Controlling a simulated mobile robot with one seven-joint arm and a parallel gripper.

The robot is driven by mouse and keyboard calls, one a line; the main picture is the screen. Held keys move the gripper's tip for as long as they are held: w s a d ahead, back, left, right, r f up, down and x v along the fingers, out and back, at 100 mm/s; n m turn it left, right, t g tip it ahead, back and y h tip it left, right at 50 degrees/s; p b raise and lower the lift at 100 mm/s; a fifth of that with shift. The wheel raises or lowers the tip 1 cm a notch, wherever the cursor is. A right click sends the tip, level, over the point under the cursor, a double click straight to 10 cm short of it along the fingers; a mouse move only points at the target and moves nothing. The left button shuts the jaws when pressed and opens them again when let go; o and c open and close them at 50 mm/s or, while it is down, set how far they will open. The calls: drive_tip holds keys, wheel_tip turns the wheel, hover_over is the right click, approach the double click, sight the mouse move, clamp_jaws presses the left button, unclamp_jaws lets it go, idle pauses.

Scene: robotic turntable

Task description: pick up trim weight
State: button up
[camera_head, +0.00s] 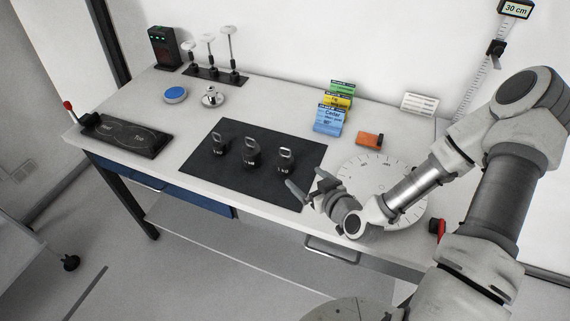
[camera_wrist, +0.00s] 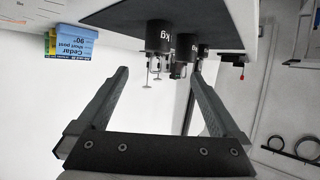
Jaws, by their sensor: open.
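The outer two seem marked 1 kg; I cannot tell which weight, if any, is the trim weight. My gripper (camera_head: 306,179) is open and empty, to the right of the right weight, over the mat's right edge. In the wrist view the scene is upside down; a nearest black weight (camera_wrist: 158,38) with "kg" lettering shows beyond the fingers (camera_wrist: 158,75), others overlapping behind it.
A round white dial plate (camera_head: 408,205) lies under my arm. Behind are an orange block (camera_head: 369,139) and coloured boxes (camera_head: 329,118), also in the wrist view (camera_wrist: 75,50). A small silver object (camera_head: 212,97), blue disc (camera_head: 175,95) and black panel (camera_head: 128,135) stand left.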

sight(289, 164)
drive_tip(key=shift+w+f+b, duration=0.25)
drive_tip(key=shift+w+b, duration=0.5)
drive_tip(key=shift+b, duration=2.1)
drive_tip(key=b, duration=0.4)
drive_tip(key=shift+w+a+f+b, duration=0.15)
drive_tip(key=shift+a+f+b, duration=0.15)
drive_tip(key=shift+f+b, duration=0.1)
drive_tip(key=shift+b, duration=0.4)
drive_tip(key=shift+w+a, duration=0.1)
drive_tip(key=shift+a, duration=0.15)
drive_tip(key=x, duration=0.6)
drive_tip(key=shift+d+x, duration=0.1)
drive_tip(key=shift+x, duration=1.4)
drive_tip(key=shift+d+x, duration=0.15)
drive_tip(key=shift+x, duration=1.35)
drive_tip(key=shift+w+f, duration=0.1)
clamp_jaws()
